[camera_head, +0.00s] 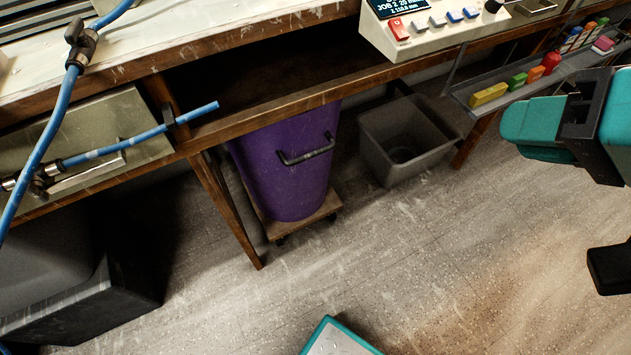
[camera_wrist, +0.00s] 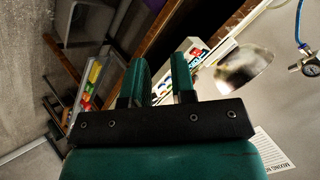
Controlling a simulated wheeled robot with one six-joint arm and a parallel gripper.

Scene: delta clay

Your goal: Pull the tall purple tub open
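The tall purple tub (camera_head: 285,180) stands upright under the wooden bench in the head view, its upper part hidden by the bench edge. A dark bar handle (camera_head: 306,151) is fixed across its front. The tub rests on a wooden dolly (camera_head: 318,213) with small casters. My gripper (camera_wrist: 160,72) shows in the wrist view with its two teal fingers apart and nothing between them. Teal and black parts of my arm show at the right of the head view, well to the right of the tub and apart from it.
A grey bin (camera_head: 405,150) stands right of the tub. A wooden bench leg (camera_head: 224,208) is close on its left. Blue hoses (camera_head: 52,120) hang at the left. A rack with colored blocks (camera_head: 515,82) is at upper right. The floor (camera_head: 400,255) before the tub is clear.

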